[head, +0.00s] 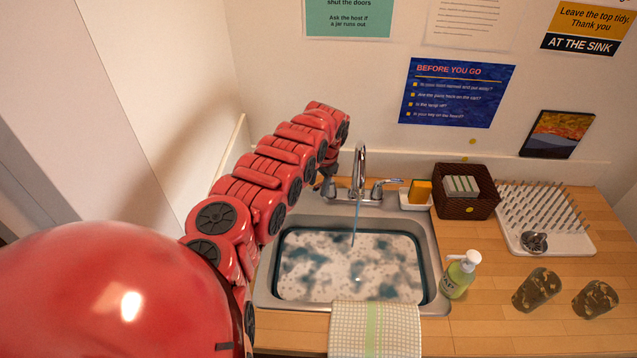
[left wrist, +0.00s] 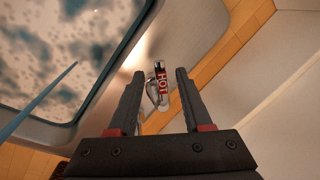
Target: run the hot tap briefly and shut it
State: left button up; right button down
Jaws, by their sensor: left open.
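The tap's chrome spout (head: 360,165) stands at the back of the sink. A thin bluish stream of water (head: 355,222) runs from it into the basin, and the stream also shows in the left wrist view (left wrist: 40,100). The hot tap lever, marked HOT in white on red (left wrist: 162,85), shows between the fingertips of my left gripper (left wrist: 159,74). The gripper is open, with a gap on both sides of the lever. In the head view my left gripper (head: 327,174) is at the left of the spout and mostly hides the hot lever. My right gripper is not in view.
The other lever (head: 386,184) is right of the spout. The sink (head: 433,275) holds mottled, cloudy water. A sponge (head: 420,191), basket (head: 466,207), drying rack (head: 580,243), soap bottle (head: 459,275) and two tumblers (head: 537,289) stand to the right. A checked towel (head: 374,328) hangs in front.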

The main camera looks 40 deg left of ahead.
pick_arm(q)
grip_shut()
dwell(1.4)
